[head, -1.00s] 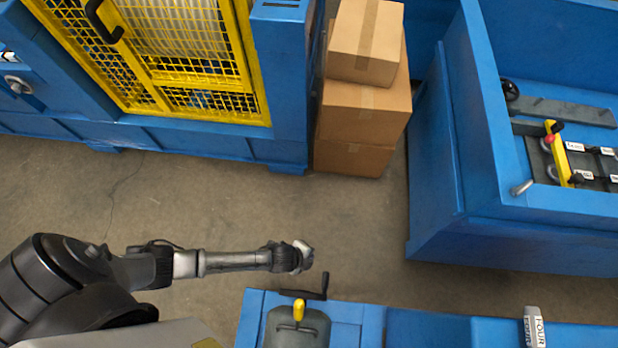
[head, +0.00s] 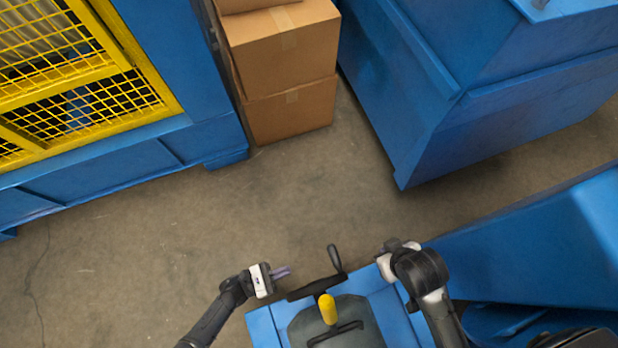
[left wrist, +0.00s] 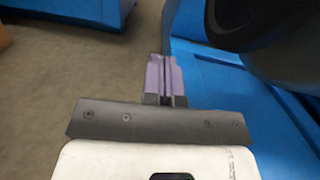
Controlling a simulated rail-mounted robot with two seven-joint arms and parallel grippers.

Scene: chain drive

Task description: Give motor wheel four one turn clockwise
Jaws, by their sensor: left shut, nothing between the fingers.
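A black crank wheel (head: 315,287) with an upright grey handle (head: 335,258) stands on the blue motor stand at the bottom middle of the head view. No number label is readable on it now. My left gripper (head: 282,271) is just left of the crank, with its purple fingers shut and empty, apart from the handle. The shut fingers also show in the left wrist view (left wrist: 165,78), beside a large dark rounded shape I cannot identify for certain. My right arm is bent at the crank's right; its gripper's jaws cannot be made out.
Cardboard boxes (head: 290,112), a yellow mesh guard (head: 95,112) and a large blue machine (head: 440,110) stand at the back. The concrete floor between is clear.

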